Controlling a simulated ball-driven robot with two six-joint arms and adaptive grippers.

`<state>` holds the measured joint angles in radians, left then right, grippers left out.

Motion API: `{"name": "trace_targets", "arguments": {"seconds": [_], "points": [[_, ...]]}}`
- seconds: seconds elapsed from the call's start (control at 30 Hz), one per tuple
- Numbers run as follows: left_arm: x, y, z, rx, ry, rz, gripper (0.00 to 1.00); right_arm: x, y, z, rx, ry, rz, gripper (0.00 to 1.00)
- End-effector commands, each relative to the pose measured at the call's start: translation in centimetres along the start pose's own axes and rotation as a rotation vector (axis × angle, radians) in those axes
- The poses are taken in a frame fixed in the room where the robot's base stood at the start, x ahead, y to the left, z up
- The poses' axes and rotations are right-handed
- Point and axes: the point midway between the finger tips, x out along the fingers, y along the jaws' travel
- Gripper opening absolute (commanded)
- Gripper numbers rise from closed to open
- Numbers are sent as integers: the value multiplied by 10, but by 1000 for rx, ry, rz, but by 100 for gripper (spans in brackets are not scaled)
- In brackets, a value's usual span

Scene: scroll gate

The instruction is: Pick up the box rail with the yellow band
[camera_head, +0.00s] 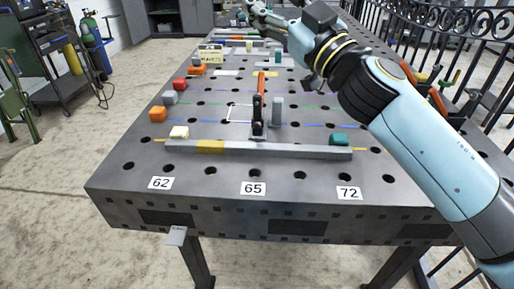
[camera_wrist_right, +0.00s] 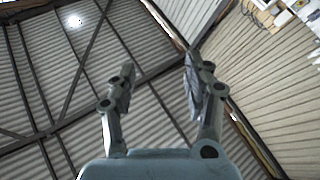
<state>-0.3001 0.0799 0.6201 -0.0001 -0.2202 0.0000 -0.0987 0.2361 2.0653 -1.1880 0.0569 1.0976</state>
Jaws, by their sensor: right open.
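The box rail (camera_head: 280,151) is a long grey bar lying crosswise near the front edge of the table, with a yellow band (camera_head: 210,146) left of its middle. My right gripper (camera_head: 262,18) shows at the top of the head view, far beyond the rail and apart from it. In the right wrist view my right gripper (camera_wrist_right: 158,78) has its fingers spread, with nothing between them and the roof behind. My left gripper is in neither view.
The perforated steel table (camera_head: 120,185) carries labels 62, 65 and 72 in front. A toggle clamp (camera_head: 258,115) and grey post (camera_head: 277,110) stand just behind the rail.

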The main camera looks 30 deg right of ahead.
Motion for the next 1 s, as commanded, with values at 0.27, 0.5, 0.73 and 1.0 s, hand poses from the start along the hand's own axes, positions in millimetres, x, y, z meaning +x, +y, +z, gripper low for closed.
{"name": "trace_targets", "arguments": {"seconds": [0.27,0.5,0.73,1.0], "points": [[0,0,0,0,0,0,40,13,-106,55,-116,-139,-793,51],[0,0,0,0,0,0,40,-44,-75,159,-121,-853,-1113,51],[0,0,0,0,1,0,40,-79,-34,186,-88,-1241,-1099,51],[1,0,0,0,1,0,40,-87,-56,218,-81,-1274,-1096,51]]}}
